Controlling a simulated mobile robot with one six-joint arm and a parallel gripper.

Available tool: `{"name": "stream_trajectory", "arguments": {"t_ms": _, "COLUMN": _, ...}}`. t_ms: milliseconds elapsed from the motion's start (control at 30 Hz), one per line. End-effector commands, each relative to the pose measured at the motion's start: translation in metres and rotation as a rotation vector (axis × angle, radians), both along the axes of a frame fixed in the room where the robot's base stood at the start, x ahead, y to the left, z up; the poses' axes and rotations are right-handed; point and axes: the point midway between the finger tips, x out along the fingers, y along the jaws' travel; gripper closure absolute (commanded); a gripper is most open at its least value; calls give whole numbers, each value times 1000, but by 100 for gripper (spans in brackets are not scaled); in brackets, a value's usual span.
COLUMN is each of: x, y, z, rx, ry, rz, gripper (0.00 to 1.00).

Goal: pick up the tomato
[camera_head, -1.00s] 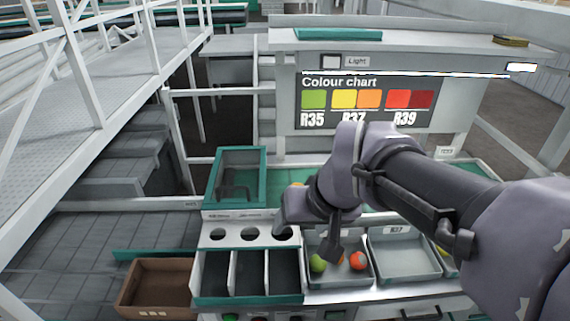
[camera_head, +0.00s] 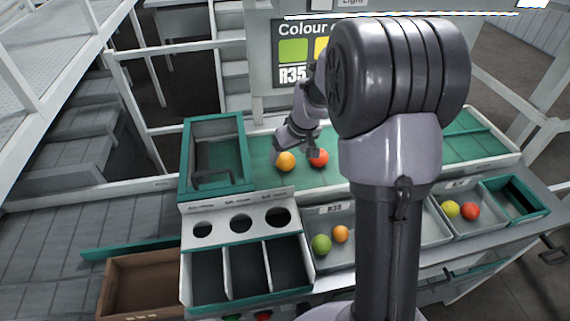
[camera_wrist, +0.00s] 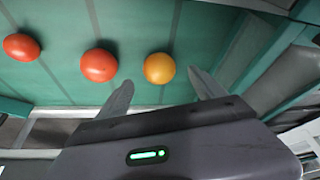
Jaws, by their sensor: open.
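An orange-yellow tomato (camera_head: 285,161) lies on the green belt (camera_head: 258,150), with a red tomato (camera_head: 319,157) to its right. In the wrist view, the orange-yellow tomato (camera_wrist: 159,68) appears between and just beyond the fingertips of my open, empty gripper (camera_wrist: 160,78). The red-orange tomato (camera_wrist: 99,65) lies left of the fingers there, and another red tomato (camera_wrist: 21,47) is farther left. In the head view, my gripper (camera_head: 296,154) is over the belt, close to the orange-yellow tomato. I cannot tell whether it touches. My arm hides part of the belt.
A green-rimmed bin (camera_head: 186,160) stands left of the belt. In front are a panel with three holes (camera_head: 190,233), divided black slots (camera_head: 228,270) and grey trays holding a green tomato (camera_head: 321,245) and others. A brown box (camera_head: 110,285) is at lower left.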

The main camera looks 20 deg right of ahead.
Motion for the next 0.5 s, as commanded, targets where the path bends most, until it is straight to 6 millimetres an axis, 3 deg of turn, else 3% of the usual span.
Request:
{"name": "stream_trajectory", "arguments": {"t_ms": 200, "x": 11, "y": 1, "z": -43, "rx": 0, "ry": 1, "rz": 1, "gripper": 21}}
{"name": "stream_trajectory", "arguments": {"t_ms": 400, "x": 13, "y": 1, "z": -44, "rx": 1, "ry": 0, "rz": 0, "gripper": 21}}
{"name": "stream_trajectory", "arguments": {"t_ms": 433, "x": 13, "y": 1, "z": -44, "rx": 1, "ry": 0, "rz": 0, "gripper": 23}}
{"name": "stream_trajectory", "arguments": {"t_ms": 500, "x": 13, "y": 1, "z": -44, "rx": 1, "ry": 1, "rz": 0, "gripper": 37}}
